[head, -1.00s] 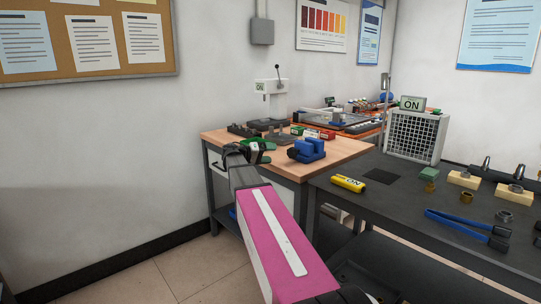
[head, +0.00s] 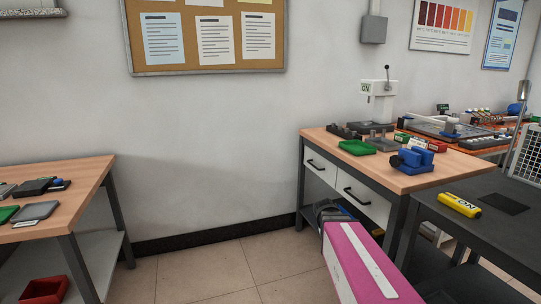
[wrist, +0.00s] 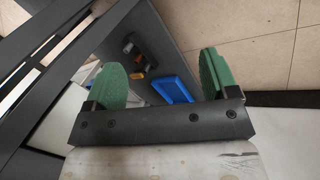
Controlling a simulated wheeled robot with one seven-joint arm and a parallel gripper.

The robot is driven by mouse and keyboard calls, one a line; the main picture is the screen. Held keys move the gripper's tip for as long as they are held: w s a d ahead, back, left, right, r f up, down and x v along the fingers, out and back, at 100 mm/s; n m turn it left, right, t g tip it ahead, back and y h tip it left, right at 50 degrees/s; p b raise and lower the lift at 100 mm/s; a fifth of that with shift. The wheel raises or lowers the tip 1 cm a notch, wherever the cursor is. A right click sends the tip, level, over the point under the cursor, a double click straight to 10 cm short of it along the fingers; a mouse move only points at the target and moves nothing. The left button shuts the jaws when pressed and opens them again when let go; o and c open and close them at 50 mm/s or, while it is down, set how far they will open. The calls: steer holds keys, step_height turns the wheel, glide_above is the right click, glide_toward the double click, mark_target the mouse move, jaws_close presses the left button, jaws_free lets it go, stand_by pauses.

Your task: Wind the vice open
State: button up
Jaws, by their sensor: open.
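The blue vice (head: 412,160) sits on the wooden top of the bench at the right, near its front edge. From here I cannot tell how far its jaws are apart, and its handle is not clear. My gripper (wrist: 160,78) is open and empty, with its two green finger pads well apart in the wrist view. In the head view it is mostly hidden at the end of my pink arm, low in front of the bench drawers and below the bench top. The vice is not clearly visible in the wrist view.
A green tray (head: 357,147) and a white press (head: 378,104) stand on the wooden bench (head: 455,172). Another wooden bench (head: 62,180) is at the left, with open floor between. A blue bin (wrist: 172,89) shows below the gripper.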

steer(key=s+a+f+y, duration=0.4)
steer(key=s+a+f, duration=0.1)
steer(key=s+a, duration=0.25)
steer(key=m+t+h, duration=0.2)
steer(key=m+h, duration=1.1)
steer(key=m, duration=0.1)
glide_toward(393, 161)
steer(key=x, duration=1)
steer(key=shift+w+d+f, duration=0.1)
steer(key=shift+d+f, duration=0.05)
steer(key=shift+d, duration=0.15)
steer(key=c, duration=0.9)
